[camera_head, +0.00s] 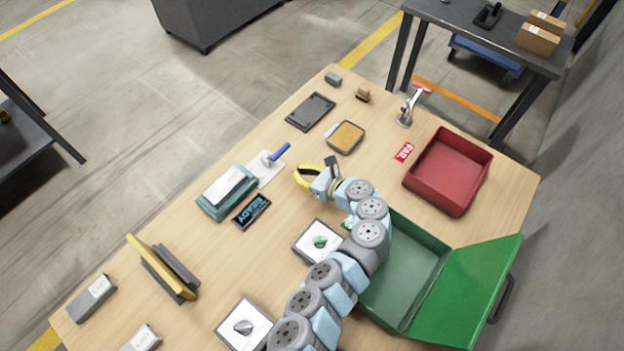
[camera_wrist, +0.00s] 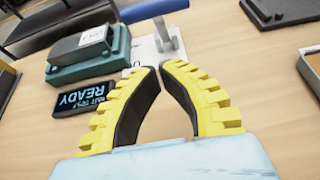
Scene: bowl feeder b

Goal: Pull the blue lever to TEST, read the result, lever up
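The blue lever (camera_head: 281,151) stands on a pale plate (camera_head: 265,168) beside a teal test fixture (camera_head: 212,209). In the wrist view the lever's blue handle (camera_wrist: 152,10) lies across the top of a grey stem. A grey unit with a white label (camera_wrist: 75,47) sits on the teal fixture (camera_wrist: 88,70). A dark display (camera_wrist: 84,99) reads READY; its smaller line is unclear. It also shows in the head view (camera_head: 252,212). My gripper (camera_head: 299,176) is near the lever, apart from it. Its yellow fingers (camera_wrist: 162,68) come together at the tips with nothing between them.
A red bin (camera_head: 448,170) with a FAIL card (camera_head: 404,152) stands at the right. An open green case (camera_head: 395,285) is partly behind my arm. A tan-filled tray (camera_head: 346,137), a black tray (camera_head: 311,112) and a yellow-and-grey stand (camera_head: 163,268) are on the table.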

